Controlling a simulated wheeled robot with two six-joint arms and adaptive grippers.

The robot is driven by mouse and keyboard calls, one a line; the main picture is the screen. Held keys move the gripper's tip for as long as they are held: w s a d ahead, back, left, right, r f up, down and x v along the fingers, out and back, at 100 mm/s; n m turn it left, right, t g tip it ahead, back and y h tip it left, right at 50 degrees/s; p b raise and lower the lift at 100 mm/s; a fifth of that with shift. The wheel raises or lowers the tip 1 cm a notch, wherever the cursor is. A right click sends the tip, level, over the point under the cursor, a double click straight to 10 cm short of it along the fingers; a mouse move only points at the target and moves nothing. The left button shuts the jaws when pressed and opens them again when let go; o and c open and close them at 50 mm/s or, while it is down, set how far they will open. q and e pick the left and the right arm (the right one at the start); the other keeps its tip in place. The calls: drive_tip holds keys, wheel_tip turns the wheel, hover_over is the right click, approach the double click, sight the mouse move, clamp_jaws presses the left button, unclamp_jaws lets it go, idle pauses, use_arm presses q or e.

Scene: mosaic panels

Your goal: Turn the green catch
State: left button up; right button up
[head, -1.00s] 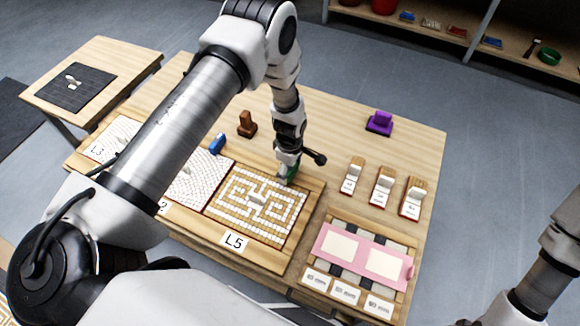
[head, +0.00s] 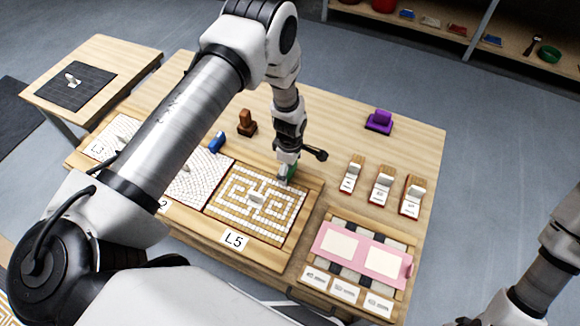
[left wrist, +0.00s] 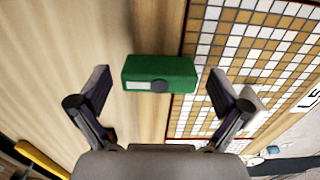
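The green catch (left wrist: 160,68) is a block with a pale strip and a dark round spot on its near face. It sits at the edge of the L5 mosaic panel (head: 230,212), partly over the wood. My left gripper (left wrist: 160,88) is open, one finger on each side of the catch, with gaps visible on both sides. In the head view my left gripper (head: 287,174) is at the panel's far right corner and hides most of the catch. My right gripper is not in view; only part of that arm shows at the right edge.
A blue block (head: 217,142) and a brown block (head: 246,122) stand behind the panels. A purple block (head: 379,121) is at the back right. Several small stands and a pink plate (head: 362,250) are to the right. Bare wood lies behind the gripper.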

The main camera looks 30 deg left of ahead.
use_arm(q)
wheel_tip(320, 180, up, 12)
idle(0.6)
